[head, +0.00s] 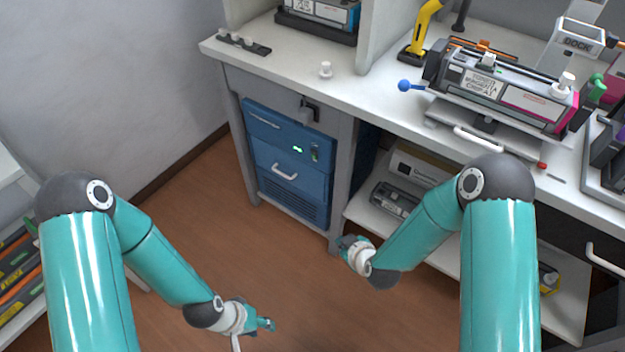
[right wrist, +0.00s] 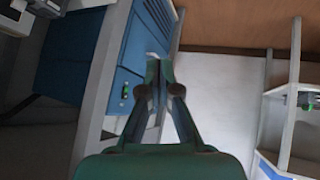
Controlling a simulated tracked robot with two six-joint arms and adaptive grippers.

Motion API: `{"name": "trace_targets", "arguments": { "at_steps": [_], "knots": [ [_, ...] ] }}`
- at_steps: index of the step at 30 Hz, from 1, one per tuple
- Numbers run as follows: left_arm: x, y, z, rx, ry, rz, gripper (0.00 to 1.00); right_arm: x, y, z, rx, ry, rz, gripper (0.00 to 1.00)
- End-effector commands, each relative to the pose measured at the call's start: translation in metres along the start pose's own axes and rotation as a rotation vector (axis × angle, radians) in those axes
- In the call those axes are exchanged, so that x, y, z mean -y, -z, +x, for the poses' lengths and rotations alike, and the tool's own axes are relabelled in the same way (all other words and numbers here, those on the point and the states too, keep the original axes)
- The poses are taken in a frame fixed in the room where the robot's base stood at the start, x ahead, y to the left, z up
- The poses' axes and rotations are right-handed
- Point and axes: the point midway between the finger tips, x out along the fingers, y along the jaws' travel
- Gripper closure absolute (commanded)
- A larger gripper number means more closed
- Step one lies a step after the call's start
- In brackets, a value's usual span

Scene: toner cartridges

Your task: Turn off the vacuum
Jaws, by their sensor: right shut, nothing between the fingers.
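The vacuum is a blue cabinet unit (head: 262,160) under the bench, with a pull handle (head: 285,172) and a vented lower part. Its front carries a green lit display (head: 298,149) and a small dark switch (head: 315,152) with a green mark. In the right wrist view the blue front (right wrist: 125,85) stands left of the fingers. My right gripper (head: 345,243) is in front of the bench leg, below and right of the switch, apart from the unit. Its fingers (right wrist: 160,66) are shut and empty. My left gripper (head: 266,324) is low over the floor; its opening is unclear.
The bench top (head: 375,88) above carries a magenta toner cartridge (head: 505,92) on a stand. A shelf (head: 420,235) with boxes lies right of the leg. Another rack (head: 20,265) stands at the left. The floor (head: 225,215) before the unit is clear.

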Motion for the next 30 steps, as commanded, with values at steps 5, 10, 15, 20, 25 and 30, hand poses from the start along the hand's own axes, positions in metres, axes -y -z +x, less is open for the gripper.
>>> {"name": "trace_targets", "arguments": {
  "at_steps": [5, 10, 15, 20, 25, 30],
  "knots": [
    [0.033, 0.001, 0.091, 0.0, 0.0, 0.0, 0.6, -0.01, 0.034, 0.081, -0.218, -0.25, -0.458, 1.0],
    [0.053, 0.001, 0.146, 0.0, 0.0, 0.0, 0.6, -0.015, 0.077, 0.111, -0.33, -0.536, -0.822, 1.0],
    [0.065, 0.001, 0.18, -0.001, 0.0, 0.0, 0.6, -0.014, 0.108, 0.116, -0.356, -0.775, -1.048, 1.0],
    [0.069, 0.002, 0.191, -0.001, 0.0, 0.0, 0.6, -0.013, 0.122, 0.113, -0.35, -0.889, -1.141, 1.0],
    [0.069, 0.002, 0.19, -0.001, 0.0, 0.0, 0.6, -0.013, 0.126, 0.11, -0.346, -0.911, -1.161, 1.0],
    [0.068, 0.002, 0.189, -0.001, 0.0, 0.0, 0.6, -0.013, 0.126, 0.11, -0.346, -0.909, -1.16, 1.0]
  ]
}}
